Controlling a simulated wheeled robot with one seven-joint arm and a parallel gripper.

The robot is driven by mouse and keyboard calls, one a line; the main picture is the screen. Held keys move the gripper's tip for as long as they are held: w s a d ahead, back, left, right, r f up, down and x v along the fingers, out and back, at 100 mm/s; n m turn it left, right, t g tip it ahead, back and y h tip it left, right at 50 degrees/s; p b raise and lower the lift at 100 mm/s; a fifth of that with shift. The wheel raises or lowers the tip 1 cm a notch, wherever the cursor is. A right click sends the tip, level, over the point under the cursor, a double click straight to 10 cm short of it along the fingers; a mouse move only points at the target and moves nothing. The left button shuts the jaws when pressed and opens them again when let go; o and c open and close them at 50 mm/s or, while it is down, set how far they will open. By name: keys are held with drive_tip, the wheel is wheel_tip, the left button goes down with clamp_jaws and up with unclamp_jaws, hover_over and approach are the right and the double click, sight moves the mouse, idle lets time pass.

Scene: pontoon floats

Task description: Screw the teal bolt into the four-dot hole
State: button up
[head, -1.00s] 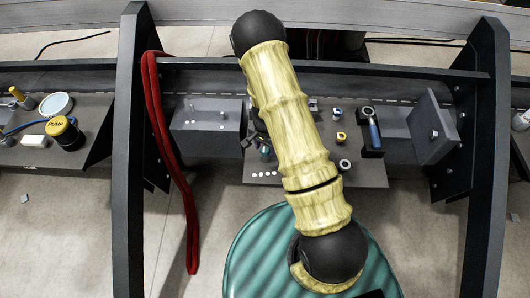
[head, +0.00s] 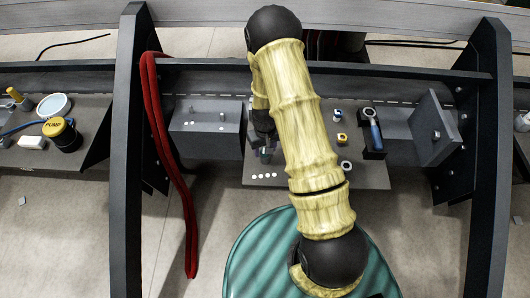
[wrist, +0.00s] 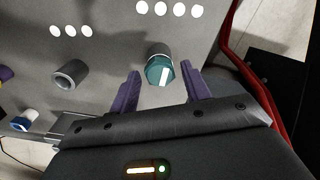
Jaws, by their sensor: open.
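The teal bolt (wrist: 160,72) has a hexagonal head with a white stripe. In the wrist view it stands at a grey round collar just below a row of four white dots (wrist: 170,9) on the grey panel. How deep it sits cannot be told. My gripper (wrist: 161,80) is open, with one purple finger on each side of the bolt head and a gap on both sides. In the head view my gripper (head: 264,146) is over the panel's left part, above the four dots (head: 264,175), and partly hidden by my arm.
A hollow grey collar (wrist: 70,74) stands by three dots. A blue-handled tool (head: 374,132) lies in a dark holder on the right of the panel (head: 320,179). A grey box (head: 205,143) stands to the left, with a red hose (head: 168,150) beyond it.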

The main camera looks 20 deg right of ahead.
drive_tip(key=shift+n, duration=0.5)
drive_tip(key=n, duration=0.5)
drive_tip(key=shift+n, duration=0.3)
drive_tip(key=n, duration=0.4)
drive_tip(key=shift+r+n+p, duration=0.1)
drive_tip(key=shift+n+p, duration=0.2)
drive_tip(key=shift+p, duration=0.1)
drive_tip(key=shift+n, duration=0.9)
drive_tip(key=c, duration=0.8)
drive_tip(key=m, duration=0.3)
drive_tip(key=shift+m, duration=0.3)
drive_tip(key=m, duration=0.4)
drive_tip(key=shift+m, duration=0.4)
drive_tip(key=m, duration=0.3)
drive_tip(key=shift+m, duration=0.3)
